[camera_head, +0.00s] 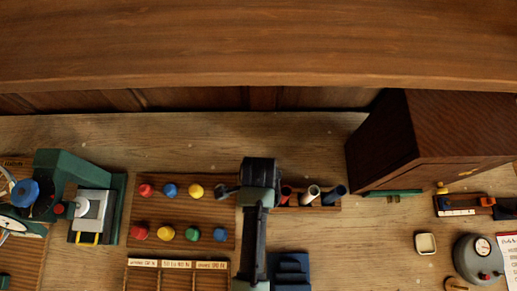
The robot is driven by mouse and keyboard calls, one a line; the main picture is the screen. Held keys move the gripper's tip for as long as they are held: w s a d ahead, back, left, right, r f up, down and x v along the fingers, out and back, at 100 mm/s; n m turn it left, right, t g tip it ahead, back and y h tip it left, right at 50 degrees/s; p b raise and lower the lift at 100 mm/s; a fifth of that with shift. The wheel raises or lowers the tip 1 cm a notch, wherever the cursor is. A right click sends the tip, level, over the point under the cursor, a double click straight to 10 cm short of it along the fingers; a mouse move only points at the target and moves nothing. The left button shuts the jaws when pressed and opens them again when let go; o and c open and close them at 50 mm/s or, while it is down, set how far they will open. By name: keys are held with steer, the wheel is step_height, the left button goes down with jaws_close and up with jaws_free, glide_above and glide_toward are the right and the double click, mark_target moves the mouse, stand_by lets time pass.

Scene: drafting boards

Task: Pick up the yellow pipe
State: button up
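No yellow pipe shows clearly in the head view. A rack (325,207) right of my arm (254,240) holds a red pipe (287,192), a white pipe (311,194) and a dark blue pipe (335,194). My arm reaches up the middle of the picture and covers the ground just left of the red pipe. A small dark part (228,192) juts out left of the arm's end; I cannot tell whether it is my gripper. The fingers cannot be made out.
A brown board (150,212) left of the arm carries several coloured knobs, including a yellow one (196,191). A dark wooden cabinet (430,140) stands at right. A green machine (70,170) stands at left. A blue stepped block (290,272) lies right of my arm.

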steer(key=shift+f, duration=0.35)
steer(key=shift+c, duration=0.2)
jaws_close()
